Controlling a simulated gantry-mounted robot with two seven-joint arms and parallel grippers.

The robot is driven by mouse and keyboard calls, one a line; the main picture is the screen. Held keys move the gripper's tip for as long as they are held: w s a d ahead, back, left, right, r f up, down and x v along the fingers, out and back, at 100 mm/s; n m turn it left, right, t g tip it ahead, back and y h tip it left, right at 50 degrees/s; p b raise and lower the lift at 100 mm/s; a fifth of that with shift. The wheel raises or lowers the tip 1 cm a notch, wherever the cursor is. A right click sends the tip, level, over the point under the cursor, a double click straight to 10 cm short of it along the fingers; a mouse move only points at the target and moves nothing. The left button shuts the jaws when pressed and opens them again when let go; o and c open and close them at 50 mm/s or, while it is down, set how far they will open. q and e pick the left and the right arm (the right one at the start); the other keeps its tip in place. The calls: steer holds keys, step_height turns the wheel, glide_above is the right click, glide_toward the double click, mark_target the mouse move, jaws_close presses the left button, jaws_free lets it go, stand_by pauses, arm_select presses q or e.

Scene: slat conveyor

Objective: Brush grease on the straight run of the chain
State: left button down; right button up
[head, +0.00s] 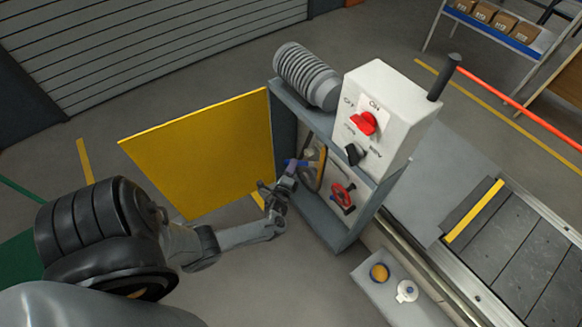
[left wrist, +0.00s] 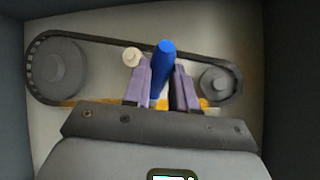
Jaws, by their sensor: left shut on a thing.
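My left gripper (head: 283,186) is at the open side of the grey drive cabinet (head: 283,128). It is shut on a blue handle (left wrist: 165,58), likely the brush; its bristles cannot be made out. In the left wrist view the gripper (left wrist: 160,85) holds the handle in front of the dark chain loop (left wrist: 100,36). The chain runs round a large sprocket (left wrist: 58,68) at left and a smaller one (left wrist: 216,84) at right. An orange-yellow strip (left wrist: 72,102) shows along the lower run, partly hidden by my gripper. Whether the brush touches the chain cannot be told. My right gripper is not in view.
The yellow door (head: 205,150) stands open left of the cabinet. The control box (head: 385,105) with a red switch (head: 364,123) is on top. An amber-topped jar (head: 379,272) and a white container (head: 407,291) stand on a grey ledge. The slat conveyor (head: 515,255) is at right.

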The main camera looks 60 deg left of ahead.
arm_select(q)
steer(key=shift+f+b, duration=1.7)
steer(key=shift+f, duration=0.25)
step_height(320, 180, down, 17)
steer(key=b, duration=1.5)
steer(key=shift+b, duration=0.35)
steer(key=shift+s, duration=0.1)
steer(key=shift+s+d+f+p, duration=0.1)
steer(key=shift+s+d+p, duration=0.15)
steer(key=shift+s+p, duration=0.8)
steer(key=shift+s+d+p, duration=0.2)
steer(key=shift+s, duration=1.6)
